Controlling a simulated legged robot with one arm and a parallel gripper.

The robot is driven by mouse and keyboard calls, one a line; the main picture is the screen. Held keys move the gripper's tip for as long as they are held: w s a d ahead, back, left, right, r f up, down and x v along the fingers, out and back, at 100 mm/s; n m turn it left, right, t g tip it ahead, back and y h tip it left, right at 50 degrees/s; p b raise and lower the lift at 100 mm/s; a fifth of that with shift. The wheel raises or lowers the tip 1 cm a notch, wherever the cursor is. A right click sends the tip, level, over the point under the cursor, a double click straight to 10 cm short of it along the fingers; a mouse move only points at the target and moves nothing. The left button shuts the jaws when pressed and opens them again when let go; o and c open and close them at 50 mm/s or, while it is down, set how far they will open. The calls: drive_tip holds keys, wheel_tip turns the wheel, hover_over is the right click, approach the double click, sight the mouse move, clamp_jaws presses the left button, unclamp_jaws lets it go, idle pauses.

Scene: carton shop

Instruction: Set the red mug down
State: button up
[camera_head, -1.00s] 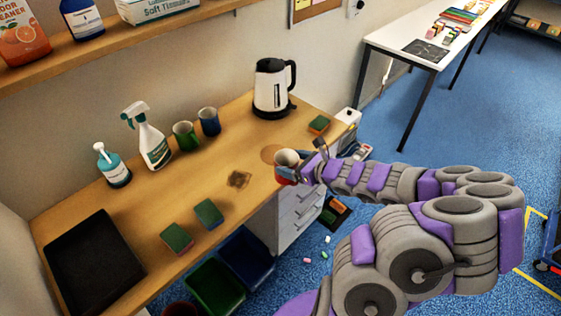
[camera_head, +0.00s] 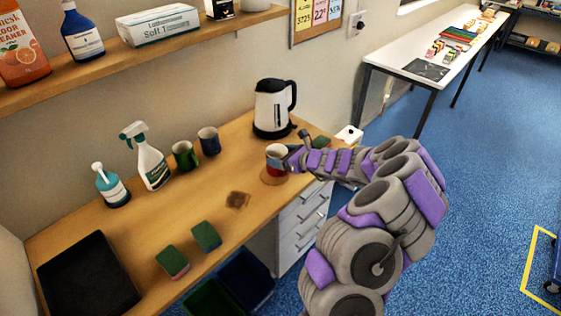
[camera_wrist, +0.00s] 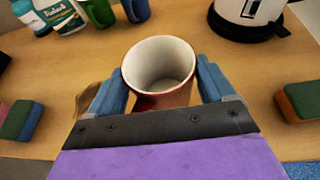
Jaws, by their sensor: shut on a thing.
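My gripper (camera_head: 285,161) is shut on the mug. In the wrist view the mug (camera_wrist: 160,79) is between the two blue fingers of my gripper (camera_wrist: 160,88), one finger on each side. Its open top faces the camera. I cannot tell whether its base touches the coaster, as the fingers and the mug's own body hide parts of it.
A kettle (camera_head: 272,108) stands behind the mug. A green mug (camera_head: 185,156), a blue mug (camera_head: 209,141) and a spray bottle (camera_head: 148,157) stand along the wall. Sponges (camera_head: 206,236) lie near the front edge.

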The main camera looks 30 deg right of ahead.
drive_tip(key=shift+w+d, duration=0.1)
drive_tip(key=shift+w, duration=0.3)
drive_tip(key=shift+w+a, duration=0.3)
drive_tip(key=shift+w, duration=0.05)
wheel_tip(320, 180, down, 4)
drive_tip(key=shift+a+r+b, duration=0.1)
drive_tip(key=shift+r+b, duration=0.1)
drive_tip(key=shift+b, duration=0.5)
drive_tip(key=shift+r, duration=0.1)
drive_tip(key=o, duration=1.1)
drive_tip(key=shift+d, duration=0.3)
drive_tip(key=shift+a, duration=0.15)
